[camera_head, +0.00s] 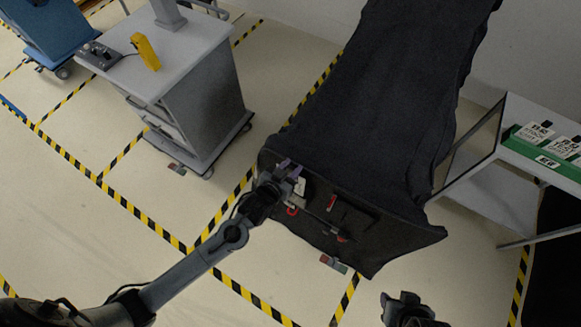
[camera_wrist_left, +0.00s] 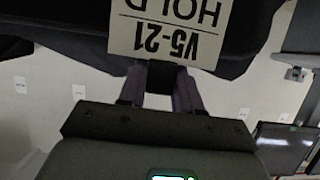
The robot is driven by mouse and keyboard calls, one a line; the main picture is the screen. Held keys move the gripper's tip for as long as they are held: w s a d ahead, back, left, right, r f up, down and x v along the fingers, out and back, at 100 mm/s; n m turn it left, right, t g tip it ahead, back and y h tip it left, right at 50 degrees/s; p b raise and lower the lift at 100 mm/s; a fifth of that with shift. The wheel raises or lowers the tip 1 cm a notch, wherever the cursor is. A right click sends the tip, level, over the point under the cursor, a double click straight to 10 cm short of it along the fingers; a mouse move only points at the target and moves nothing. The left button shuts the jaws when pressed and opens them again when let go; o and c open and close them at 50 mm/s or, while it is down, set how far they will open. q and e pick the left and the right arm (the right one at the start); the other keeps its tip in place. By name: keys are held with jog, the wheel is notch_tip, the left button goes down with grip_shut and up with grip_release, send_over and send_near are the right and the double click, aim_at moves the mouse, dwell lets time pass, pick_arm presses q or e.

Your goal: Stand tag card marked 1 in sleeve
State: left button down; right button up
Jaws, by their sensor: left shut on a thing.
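My left gripper (camera_head: 288,172) is at the near end of the black-covered cart (camera_head: 385,110), by its upper left corner. It is shut on a white tag card (camera_head: 300,186). In the left wrist view the card (camera_wrist_left: 165,30) appears upside down above the fingers (camera_wrist_left: 160,88), reading "V5-21 HOLD"; no separate mark 1 is legible. Red-edged pieces (camera_head: 331,202) show on the cart's end face; I cannot tell which is a sleeve. My right gripper (camera_head: 404,300) is low in the head view, apart from the cart, its jaws unclear.
A green holder (camera_head: 530,147) with white cards stands on a table (camera_head: 550,171) at the right. A grey cart (camera_head: 190,85) carrying a yellow item (camera_head: 145,51) stands at upper left. Striped tape marks the floor.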

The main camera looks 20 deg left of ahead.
pick_arm(q)
notch_tip(320, 180, down, 7)
jog(key=b, duration=0.3)
jog(key=shift+b, duration=0.35)
jog(key=shift+f, duration=0.35)
dwell(0.7)
jog(key=shift+f+b, duration=0.2)
jog(key=shift+b, duration=0.15)
jog(key=shift+f, duration=0.4)
jog(key=shift+f+b, duration=0.2)
jog(key=shift+b, duration=0.1)
jog(key=c, duration=0.7)
grip_release()
